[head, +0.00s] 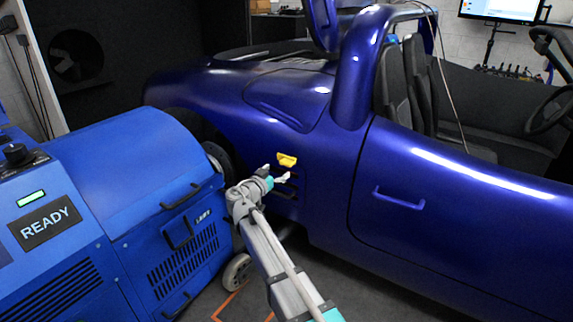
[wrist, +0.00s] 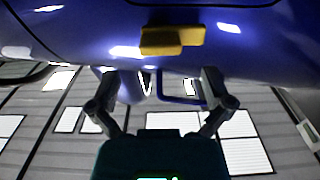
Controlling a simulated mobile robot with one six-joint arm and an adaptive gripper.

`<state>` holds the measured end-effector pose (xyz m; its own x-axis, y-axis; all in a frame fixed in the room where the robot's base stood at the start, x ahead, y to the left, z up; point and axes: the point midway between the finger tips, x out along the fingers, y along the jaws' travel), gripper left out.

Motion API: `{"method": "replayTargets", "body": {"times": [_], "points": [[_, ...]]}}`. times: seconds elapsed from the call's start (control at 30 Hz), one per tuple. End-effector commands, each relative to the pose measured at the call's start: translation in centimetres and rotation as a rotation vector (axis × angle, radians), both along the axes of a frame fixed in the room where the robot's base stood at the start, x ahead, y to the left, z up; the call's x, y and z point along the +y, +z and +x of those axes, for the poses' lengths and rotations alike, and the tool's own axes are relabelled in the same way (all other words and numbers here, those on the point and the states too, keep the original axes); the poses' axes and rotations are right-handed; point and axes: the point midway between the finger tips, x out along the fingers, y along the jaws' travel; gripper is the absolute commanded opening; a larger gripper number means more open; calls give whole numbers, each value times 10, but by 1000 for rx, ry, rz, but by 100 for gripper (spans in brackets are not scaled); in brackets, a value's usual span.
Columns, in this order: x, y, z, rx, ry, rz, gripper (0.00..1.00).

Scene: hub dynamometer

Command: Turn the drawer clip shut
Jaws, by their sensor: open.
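A yellow clip (head: 287,159) sits on the side of the blue car, behind the door and above dark slots. It also shows in the wrist view (wrist: 172,40) as a yellow block with a wider bar, at the top centre against blue bodywork. My gripper (head: 281,180) is just below the clip in the head view. In the wrist view my gripper (wrist: 158,82) is open, with its two fingers spread apart and nothing between them. The fingertips are apart from the clip. I see no separate drawer that I can make out.
The blue car (head: 430,200) fills the right, with a door handle (head: 398,199). A blue dynamometer unit (head: 130,200) with a READY sign (head: 44,223) and black handles stands close left of my arm. The grey floor (head: 330,275) shows between them.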

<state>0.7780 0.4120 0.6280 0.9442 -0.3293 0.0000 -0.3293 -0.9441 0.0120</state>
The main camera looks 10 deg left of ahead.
Motion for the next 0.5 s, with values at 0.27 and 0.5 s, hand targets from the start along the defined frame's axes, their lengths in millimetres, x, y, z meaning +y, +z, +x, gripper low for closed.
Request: {"method": "replayTargets", "body": {"times": [0.27,0.5], "points": [[-12,0,38,0,0,0,100],[-18,0,52,0,0,0,100]]}}
